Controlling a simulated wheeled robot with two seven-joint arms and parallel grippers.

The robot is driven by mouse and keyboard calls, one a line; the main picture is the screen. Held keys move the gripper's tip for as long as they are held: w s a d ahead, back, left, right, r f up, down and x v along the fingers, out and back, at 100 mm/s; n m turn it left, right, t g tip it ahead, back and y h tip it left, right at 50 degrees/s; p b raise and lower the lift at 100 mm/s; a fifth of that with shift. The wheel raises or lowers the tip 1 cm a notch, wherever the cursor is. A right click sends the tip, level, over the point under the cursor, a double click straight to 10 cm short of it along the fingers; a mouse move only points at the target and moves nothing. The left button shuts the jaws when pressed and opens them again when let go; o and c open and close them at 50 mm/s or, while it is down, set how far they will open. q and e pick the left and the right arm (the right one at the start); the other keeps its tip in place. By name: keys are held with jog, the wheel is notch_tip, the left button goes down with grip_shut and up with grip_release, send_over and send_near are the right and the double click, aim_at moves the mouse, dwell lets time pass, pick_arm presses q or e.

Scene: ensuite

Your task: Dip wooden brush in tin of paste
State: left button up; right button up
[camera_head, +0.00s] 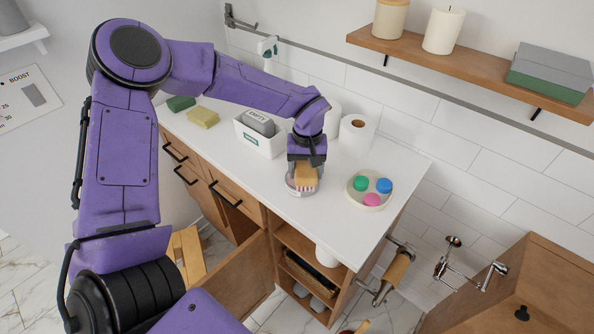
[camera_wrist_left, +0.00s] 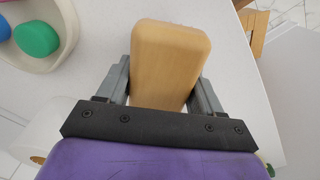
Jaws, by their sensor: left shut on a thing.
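My left gripper (camera_head: 307,162) points down over the white counter and is shut on the wooden brush (camera_head: 306,177). The brush's pale wooden block also fills the space between the fingers in the left wrist view (camera_wrist_left: 170,60). In the head view, the brush's lower end is at the round tin of paste (camera_head: 300,188), with pinkish colour around its lower edge. The tin is mostly hidden behind the brush and gripper, so I cannot tell how deep the brush sits in it. My right gripper is not in view.
A dish (camera_head: 355,201) with green, blue and pink pieces stands just right of the tin. The counter (camera_head: 253,178) is clear in front. A wooden shelf (camera_head: 440,58) hangs above.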

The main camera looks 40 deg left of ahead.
aim_at(298, 170)
pick_arm(q)
jog(key=shift+w+a+f, duration=0.1)
jog(key=shift+w+f, duration=0.05)
jog(key=shift+w, duration=0.55)
jog(key=shift+w+a, duration=0.1)
jog(key=shift+s, duration=0.35)
jog(key=s, duration=0.1)
jog(key=s+r, duration=0.1)
jog(key=s, duration=0.1)
jog(key=shift+s+r, duration=0.2)
jog(key=shift+r, duration=0.05)
jog(key=shift+s, duration=0.25)
jog(key=w+f, duration=0.1)
jog(key=w, duration=0.1)
jog(key=shift+w+f, duration=0.35)
jog(key=shift+w, duration=0.05)
jog(key=shift+s+r, duration=0.4)
jog(key=shift+s, duration=0.2)
jog(key=shift+w+f, duration=0.2)
jog(key=shift+w, duration=0.15)
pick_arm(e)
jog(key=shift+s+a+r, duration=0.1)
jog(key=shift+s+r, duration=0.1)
